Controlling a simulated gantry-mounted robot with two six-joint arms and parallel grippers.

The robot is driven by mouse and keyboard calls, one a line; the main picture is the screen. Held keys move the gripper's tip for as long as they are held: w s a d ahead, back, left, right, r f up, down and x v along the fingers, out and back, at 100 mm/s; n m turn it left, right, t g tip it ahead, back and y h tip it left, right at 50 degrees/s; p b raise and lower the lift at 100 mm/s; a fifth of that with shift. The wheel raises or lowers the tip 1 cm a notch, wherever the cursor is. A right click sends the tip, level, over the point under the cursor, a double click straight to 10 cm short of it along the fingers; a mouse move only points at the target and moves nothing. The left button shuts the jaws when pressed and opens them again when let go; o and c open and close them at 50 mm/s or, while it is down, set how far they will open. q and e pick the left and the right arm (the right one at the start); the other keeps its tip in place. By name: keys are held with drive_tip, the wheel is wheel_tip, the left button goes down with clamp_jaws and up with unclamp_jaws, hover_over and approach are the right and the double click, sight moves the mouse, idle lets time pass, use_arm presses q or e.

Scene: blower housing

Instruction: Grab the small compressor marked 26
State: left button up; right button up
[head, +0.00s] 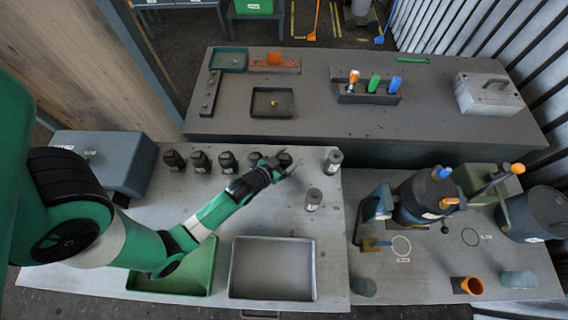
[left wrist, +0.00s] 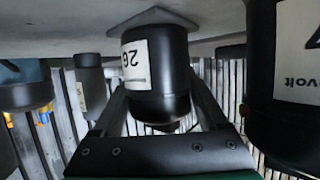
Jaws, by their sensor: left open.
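The small black compressor marked 26 (left wrist: 172,95) fills the middle of the left wrist view, its white label turned upside down. The fingers of my left gripper (left wrist: 162,85) are open, one on each side of it; I cannot tell if they touch it. In the head view my left gripper (head: 281,168) is at the right end of a row of dark compressors, by the last one (head: 286,158), which it partly hides. My right gripper is not in view.
Dark compressors (head: 200,161) stand to the left in the row. Grey cylinders (head: 332,160) (head: 313,199) stand to the right. A green tray (head: 203,270) and a grey tray (head: 233,272) lie at the front. In the left wrist view another black cylinder (left wrist: 285,95) stands close on the right.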

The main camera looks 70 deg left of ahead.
sight(289, 155)
use_arm(q)
clamp_jaws()
drive_tip(key=shift+r, duration=0.1)
drive_tip(key=shift+r, duration=0.1)
idle(0.3)
drive_tip(key=shift+r, duration=0.25)
drive_tip(key=r, duration=0.1)
drive_tip(key=r+p, duration=0.2)
drive_tip(key=r, duration=0.1)
drive_tip(key=shift+s+d, duration=0.3)
drive_tip(key=shift+d, duration=0.1)
drive_tip(key=s+r, duration=0.1)
drive_tip(key=s+d+r+p, duration=0.1)
drive_tip(key=d+r, duration=0.1)
drive_tip(key=r, duration=0.1)
drive_tip(key=shift+s+d, duration=0.25)
drive_tip(key=shift+s, duration=0.15)
drive_tip(key=w+d+b+v, duration=0.1)
drive_tip(key=v, duration=0.9)
drive_tip(key=shift+d+r+b, duration=0.15)
drive_tip(key=shift+d+b, duration=0.15)
drive_tip(key=shift+d, duration=0.05)
